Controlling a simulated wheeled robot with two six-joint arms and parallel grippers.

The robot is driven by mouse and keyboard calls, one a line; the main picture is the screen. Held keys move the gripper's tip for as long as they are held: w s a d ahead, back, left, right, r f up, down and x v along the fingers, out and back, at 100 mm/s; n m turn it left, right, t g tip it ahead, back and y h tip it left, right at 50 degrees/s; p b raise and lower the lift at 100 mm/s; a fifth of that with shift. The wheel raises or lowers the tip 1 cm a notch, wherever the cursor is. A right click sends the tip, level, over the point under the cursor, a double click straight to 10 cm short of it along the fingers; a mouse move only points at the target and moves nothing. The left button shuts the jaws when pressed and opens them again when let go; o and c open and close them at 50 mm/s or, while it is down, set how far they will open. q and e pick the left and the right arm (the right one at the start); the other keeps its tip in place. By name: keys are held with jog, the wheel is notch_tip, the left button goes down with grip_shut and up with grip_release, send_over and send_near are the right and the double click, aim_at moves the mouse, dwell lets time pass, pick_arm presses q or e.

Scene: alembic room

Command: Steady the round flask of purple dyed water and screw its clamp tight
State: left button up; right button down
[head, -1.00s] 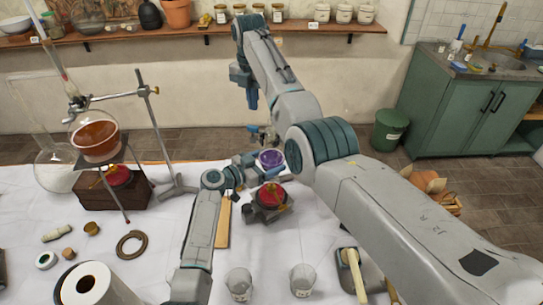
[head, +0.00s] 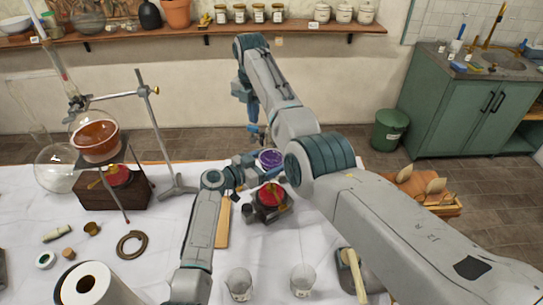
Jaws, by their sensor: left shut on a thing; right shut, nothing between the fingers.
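The round flask of purple water (head: 270,158) stands near the middle of the table's far side, above a red-topped burner (head: 270,196). My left gripper (head: 250,162) is shut at the flask's left side and holds it. The contact itself is small and partly covered by the gripper. My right gripper (head: 257,138) is shut and empty, pointing down just behind and above the flask, near its upper left. The flask's clamp and screw are too small and too hidden by my arms to make out.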

jog(key=shift+s, duration=0.55)
dwell(0.5)
jog(key=shift+s+d, duration=0.4)
jog(key=shift+d, duration=0.3)
dwell(0.7)
jog(key=shift+d, duration=0.1)
jog(key=shift+w+d, duration=0.2)
jog(key=shift+w, duration=0.05)
notch_tip(320, 180, up, 6)
dwell(0.6)
jog(key=shift+w+a+f, duration=0.25)
jog(key=shift+a+f, duration=0.1)
jog(key=shift+f, duration=0.65)
jog(key=shift+w+a+f, duration=0.25)
jog(key=shift+a+f, duration=0.05)
jog(key=shift+f, duration=0.75)
jog(key=shift+w+a+f, duration=0.25)
jog(key=shift+a+f, duration=0.1)
jog(key=shift+f, duration=0.65)
